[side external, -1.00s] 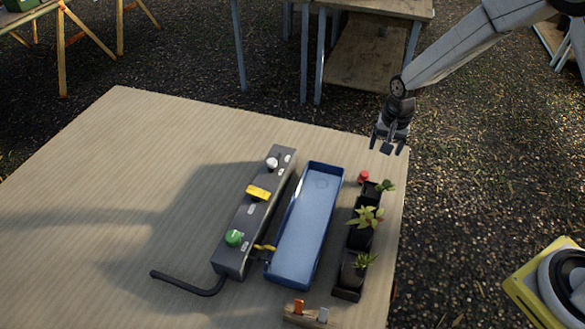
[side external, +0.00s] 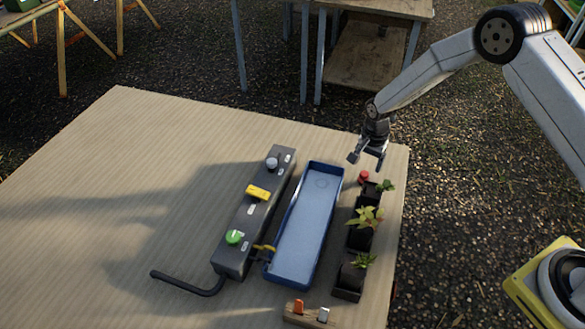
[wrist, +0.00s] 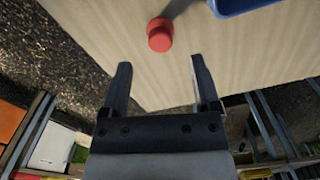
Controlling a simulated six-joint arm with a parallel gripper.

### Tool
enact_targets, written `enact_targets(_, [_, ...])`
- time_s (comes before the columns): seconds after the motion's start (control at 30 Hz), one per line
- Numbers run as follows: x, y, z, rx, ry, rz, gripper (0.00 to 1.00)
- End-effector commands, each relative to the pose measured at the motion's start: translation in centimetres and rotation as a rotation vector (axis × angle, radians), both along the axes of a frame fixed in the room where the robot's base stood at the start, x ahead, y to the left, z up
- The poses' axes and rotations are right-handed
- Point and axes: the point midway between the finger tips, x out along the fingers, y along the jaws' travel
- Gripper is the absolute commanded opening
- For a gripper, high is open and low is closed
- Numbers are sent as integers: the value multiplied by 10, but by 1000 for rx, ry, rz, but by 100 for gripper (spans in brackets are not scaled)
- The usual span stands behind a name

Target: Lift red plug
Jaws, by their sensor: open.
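The red plug (side external: 364,176) is a small red piece with a round top. It stands on the wooden table beside the far end of the plant trough. In the wrist view the red plug (wrist: 160,35) shows ahead of the fingertips, roughly midway between them in the picture. My gripper (side external: 367,162) is open and empty, above the table close to the red plug and apart from it. Its two spread fingers (wrist: 157,70) also show in the wrist view.
A blue tray (side external: 342,180) lies left of the plug. Black pots (side external: 360,238) with small plants line the table's right side. A dark power strip (side external: 232,256) carries white, yellow and green pieces. A wooden block (side external: 308,317) stands at the front. The table's left side is clear.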

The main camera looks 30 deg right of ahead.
Motion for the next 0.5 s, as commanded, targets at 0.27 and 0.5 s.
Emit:
enact_targets(0.27, [0, 0, -11, 0, -2, 1, 79])
enact_targets(0.5, [0, 0, -17, 1, -1, 1, 79])
